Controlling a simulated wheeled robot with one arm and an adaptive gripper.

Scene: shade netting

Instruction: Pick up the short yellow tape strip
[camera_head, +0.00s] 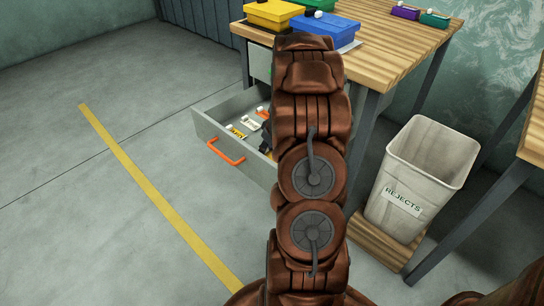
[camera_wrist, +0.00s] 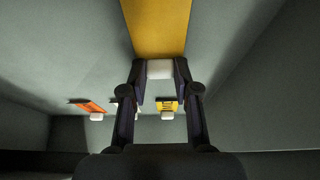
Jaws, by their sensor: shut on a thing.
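In the wrist view my gripper (camera_wrist: 160,69) is shut on a white block (camera_wrist: 160,70) at the near end of a plain yellow strip (camera_wrist: 160,28). The strip runs out of the top of the frame, so its full length does not show. In the head view my dark gripper (camera_head: 267,139) is inside the open grey drawer (camera_head: 212,128), mostly hidden behind my arm.
A yellow piece with dark markings (camera_head: 237,131), a white piece (camera_head: 250,123) and an orange piece (camera_head: 262,112) lie in the drawer. Its front has an orange handle (camera_head: 227,153). The wooden table (camera_head: 385,50) stands above; a REJECTS bin (camera_head: 425,160) is at right.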

